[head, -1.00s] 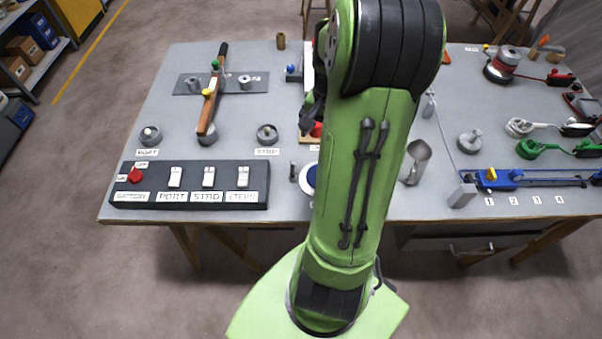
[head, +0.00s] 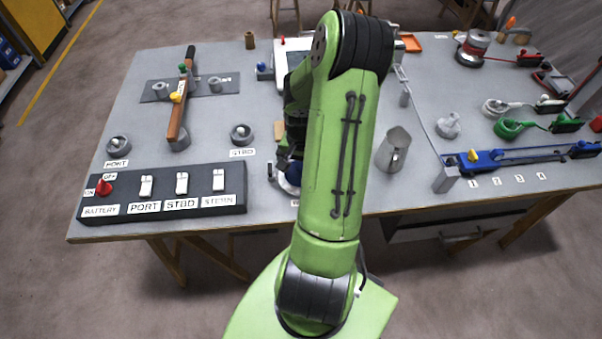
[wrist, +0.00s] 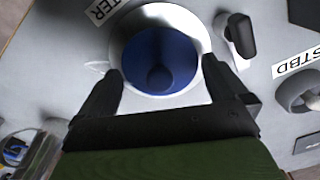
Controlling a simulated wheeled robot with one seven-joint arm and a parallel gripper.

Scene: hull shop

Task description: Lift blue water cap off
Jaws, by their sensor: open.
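The blue water cap (wrist: 151,60) is round with a small raised knob, and it sits in a pale round ring (wrist: 196,24) in the wrist view. In the head view the blue cap (head: 293,172) is partly hidden behind my arm. My gripper (wrist: 163,85) is open, with its two dark fingers at the left and right near edges of the cap. I cannot tell whether the fingers touch it. A label ending in "TER" (wrist: 106,10) lies beside the ring. In the head view my gripper is mostly hidden by my green arm.
A dark lever-like fitting (wrist: 240,34) stands close to the right of the ring. The switch panel (head: 160,210) is left of the cap, and a grey metal cup (head: 393,150) stands to the right of my arm. A STBD fitting (head: 241,133) stands behind the panel.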

